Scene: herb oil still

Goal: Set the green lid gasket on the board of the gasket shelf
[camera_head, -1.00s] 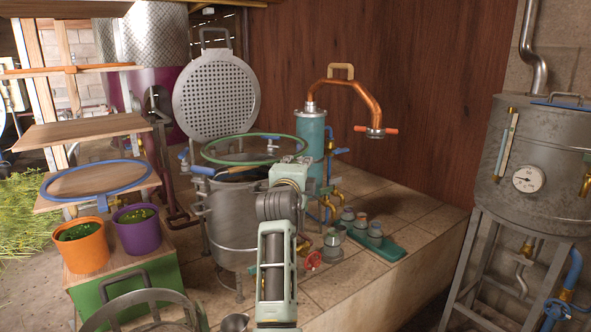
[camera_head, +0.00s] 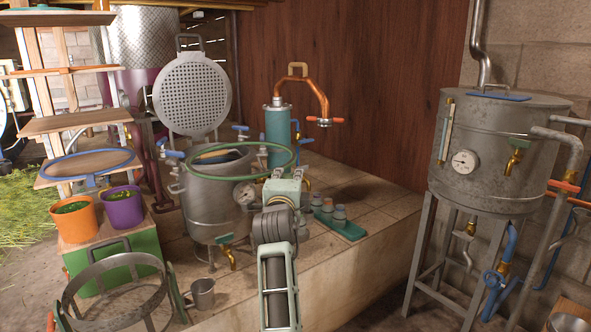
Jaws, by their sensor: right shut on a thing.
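The green lid gasket (camera_head: 240,177) is a thin green ring. My right gripper (camera_head: 280,176) is shut on its near right part and holds it roughly level, over or in front of the open metal pot (camera_head: 207,205); the exact height gap is hard to judge. The fingertips are partly hidden behind the gripper body. The gasket shelf (camera_head: 45,102) stands at the left with several wooden boards. One board (camera_head: 75,124) is bare. A blue gasket (camera_head: 120,165) lies on the board below it, and an orange one (camera_head: 65,70) on the board above. My left gripper is out of view.
Orange (camera_head: 76,222) and purple (camera_head: 124,210) plant pots stand on a green box below the shelf. A perforated round lid (camera_head: 193,97) stands behind the pot. A teal condenser (camera_head: 278,140) with a copper pipe and a grey tank (camera_head: 485,150) are to the right.

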